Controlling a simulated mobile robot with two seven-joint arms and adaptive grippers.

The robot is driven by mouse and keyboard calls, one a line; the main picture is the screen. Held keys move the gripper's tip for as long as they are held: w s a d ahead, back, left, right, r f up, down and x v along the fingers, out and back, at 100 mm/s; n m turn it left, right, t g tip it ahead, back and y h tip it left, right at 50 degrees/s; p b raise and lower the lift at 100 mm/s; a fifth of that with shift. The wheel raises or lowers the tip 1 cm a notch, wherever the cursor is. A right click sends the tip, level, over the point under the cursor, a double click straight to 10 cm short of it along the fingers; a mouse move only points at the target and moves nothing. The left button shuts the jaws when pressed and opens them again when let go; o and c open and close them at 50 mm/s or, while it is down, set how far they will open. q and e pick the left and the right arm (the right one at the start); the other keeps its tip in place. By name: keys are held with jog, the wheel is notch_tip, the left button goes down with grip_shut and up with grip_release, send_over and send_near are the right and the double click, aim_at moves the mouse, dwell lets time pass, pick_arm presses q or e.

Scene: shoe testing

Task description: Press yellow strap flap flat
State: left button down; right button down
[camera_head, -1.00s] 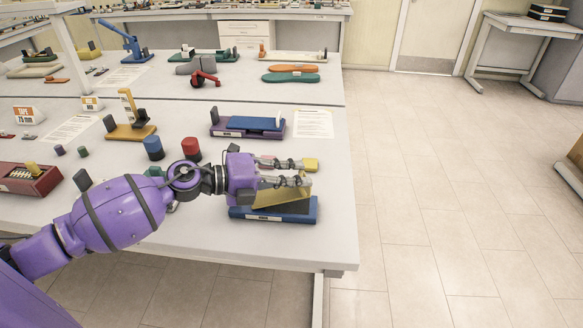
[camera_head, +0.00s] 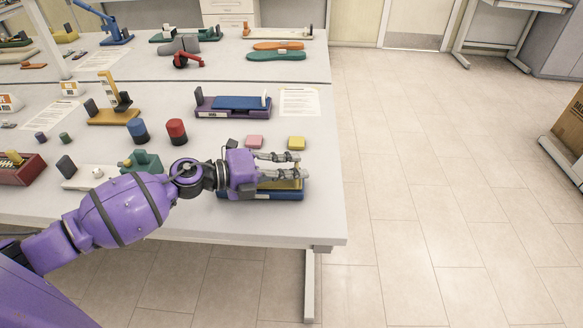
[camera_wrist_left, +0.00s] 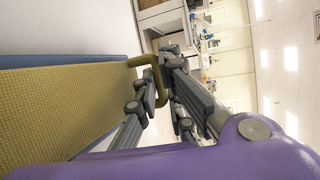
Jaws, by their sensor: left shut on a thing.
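The yellow strap flap (camera_head: 283,185) lies over a blue base (camera_head: 272,195) near the table's front right corner, partly hidden by my gripper. In the left wrist view, the flap (camera_wrist_left: 65,110) is a broad textured yellow panel with a yellow loop (camera_wrist_left: 158,78) at its end. The blue base (camera_wrist_left: 60,62) shows along its edge. My left gripper (camera_head: 297,165) is over the flap in the head view, and its fingers (camera_wrist_left: 155,100) are shut on the loop in the wrist view. Whether the flap lies fully flat cannot be told. My right gripper is not in view.
A purple base with a blue top (camera_head: 232,107) stands farther back. Red (camera_head: 176,132) and blue (camera_head: 139,131) cylinders stand to the left. The table's right edge is close.

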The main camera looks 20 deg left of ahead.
pick_arm(q)
jog(key=c, duration=1.9)
grip_release()
jog(key=shift+o, duration=0.2)
jog(key=v, duration=1.2)
jog(key=shift+d+r, duration=0.1)
